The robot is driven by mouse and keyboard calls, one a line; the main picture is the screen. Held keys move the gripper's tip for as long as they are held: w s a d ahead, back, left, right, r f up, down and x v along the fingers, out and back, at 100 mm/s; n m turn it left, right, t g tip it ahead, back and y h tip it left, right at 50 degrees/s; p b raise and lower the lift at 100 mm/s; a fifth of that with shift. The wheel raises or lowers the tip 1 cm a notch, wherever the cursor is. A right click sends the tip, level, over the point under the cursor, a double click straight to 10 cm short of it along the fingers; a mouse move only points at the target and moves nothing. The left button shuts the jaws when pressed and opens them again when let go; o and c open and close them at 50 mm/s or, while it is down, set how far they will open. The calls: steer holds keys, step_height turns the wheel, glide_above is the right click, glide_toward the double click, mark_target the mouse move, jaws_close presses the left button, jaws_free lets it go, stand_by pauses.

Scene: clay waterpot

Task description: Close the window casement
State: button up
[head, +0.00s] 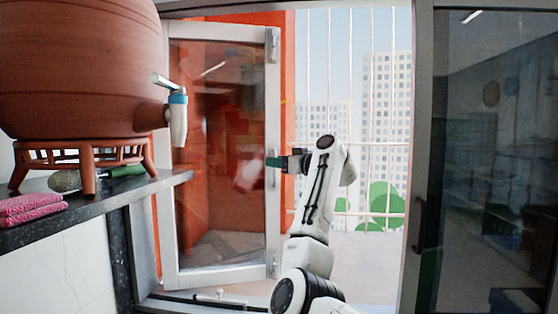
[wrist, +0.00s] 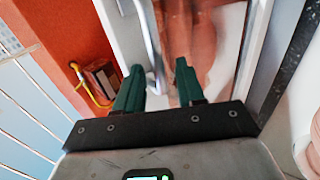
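The window casement (head: 272,100) has a white frame around a reflective glass pane. It stands open at an angle, left of the clear window opening. Its frame also shows in the wrist view (wrist: 121,30). My gripper (head: 275,162) is at the casement's right upright, about mid-height. In the wrist view my gripper (wrist: 158,72) has its two green fingers apart. A pale handle (wrist: 152,55) on the frame shows between and beyond the fingertips. I cannot tell whether the fingers touch it.
A clay waterpot (head: 80,70) with a tap (head: 177,115) stands on a dark counter (head: 110,203) at left, with pink cloths (head: 30,208). White bars (head: 331,60) cross the opening. A dark glass panel (head: 490,150) is at right. A yellow hook-shaped thing (wrist: 85,88) is by the orange wall.

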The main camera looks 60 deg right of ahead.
steer(key=shift+c, duration=0.3)
jaws_close()
stand_by(0.4)
